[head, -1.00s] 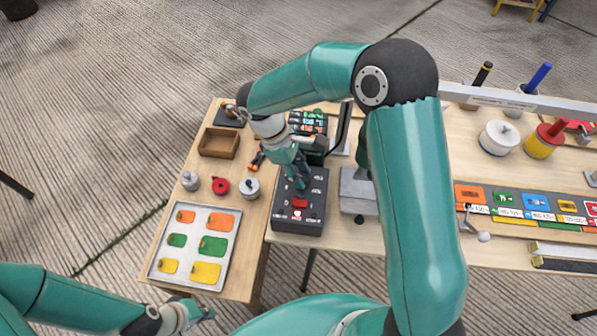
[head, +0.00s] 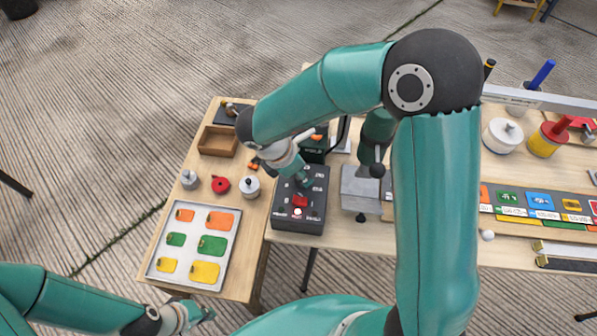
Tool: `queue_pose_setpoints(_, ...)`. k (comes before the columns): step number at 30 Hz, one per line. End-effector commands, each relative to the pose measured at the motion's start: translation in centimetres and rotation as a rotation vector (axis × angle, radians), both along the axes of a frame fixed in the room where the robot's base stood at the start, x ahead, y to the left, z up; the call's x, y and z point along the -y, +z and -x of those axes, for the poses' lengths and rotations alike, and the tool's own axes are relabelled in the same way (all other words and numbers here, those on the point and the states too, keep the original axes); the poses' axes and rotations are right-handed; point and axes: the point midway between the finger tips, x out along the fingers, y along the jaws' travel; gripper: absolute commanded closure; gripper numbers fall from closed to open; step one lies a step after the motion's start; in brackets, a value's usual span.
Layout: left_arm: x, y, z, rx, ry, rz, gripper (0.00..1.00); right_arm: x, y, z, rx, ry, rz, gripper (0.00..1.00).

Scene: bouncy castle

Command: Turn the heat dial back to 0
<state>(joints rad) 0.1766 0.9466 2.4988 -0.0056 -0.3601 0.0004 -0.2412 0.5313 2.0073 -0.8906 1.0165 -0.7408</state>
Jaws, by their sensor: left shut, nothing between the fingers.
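The dark control box (head: 312,215) sits at the left end of the long workbench. It has a red switch (head: 300,201), a small lit lamp (head: 297,212) and white lettering too small to read. The heat dial is not clearly visible; my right gripper (head: 304,181) covers the upper middle of the box face. This gripper points down at the box, and its fingers are too small and hidden to tell open from shut, or touching from apart. My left gripper (head: 203,313) is shut and empty at the bottom left, below the side table and away from the box.
On the side table are a metal tray (head: 152,262) with coloured plates, a wooden box (head: 218,141), a red knob (head: 221,184) and grey weights (head: 251,187). A grey block with a press (head: 360,190) stands right of the control box. My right arm hides part of the bench.

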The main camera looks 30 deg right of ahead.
Motion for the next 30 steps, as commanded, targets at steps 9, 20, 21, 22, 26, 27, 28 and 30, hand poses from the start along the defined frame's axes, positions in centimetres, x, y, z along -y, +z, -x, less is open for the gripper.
queue_pose_setpoints(9, 0.0, -0.15, 0.0, 0.0, 0.0, 0.0, 1.0, -0.04, 0.19, -0.32, 0.013, 0.095, -0.003, 1.0)
queue_pose_setpoints(20, 0.0, -0.16, 0.0, 0.0, 0.0, 0.0, 1.0, -0.04, 0.19, -0.33, 0.014, 0.103, -0.002, 1.0)
queue_pose_setpoints(21, 0.0, -0.16, 0.0, 0.0, 0.0, 0.0, 1.0, -0.04, 0.19, -0.33, 0.014, 0.103, -0.002, 1.0)
queue_pose_setpoints(22, 0.0, -0.16, 0.0, 0.0, 0.0, 0.0, 1.0, -0.04, 0.19, -0.33, 0.014, 0.103, -0.002, 1.0)
queue_pose_setpoints(26, 0.0, -0.16, 0.0, 0.0, 0.0, 0.0, 1.0, -0.03, 0.14, -0.26, 0.011, 0.102, -0.002, 0.45)
queue_pose_setpoints(27, 0.0, -0.16, 0.0, 0.0, 0.0, 0.0, 1.0, -0.02, 0.13, -0.21, 0.01, 0.102, -0.002, 0.41)
queue_pose_setpoints(28, 0.0, -0.16, 0.0, 0.0, 0.0, 0.0, 1.0, -0.02, 0.12, -0.19, 0.009, 0.101, -0.002, 0.41)
queue_pose_setpoints(30, -0.01, -0.16, 0.0, 0.0, 0.0, 0.0, 1.0, -0.01, 0.09, -0.13, 0.007, 0.1, -0.001, 0.41)
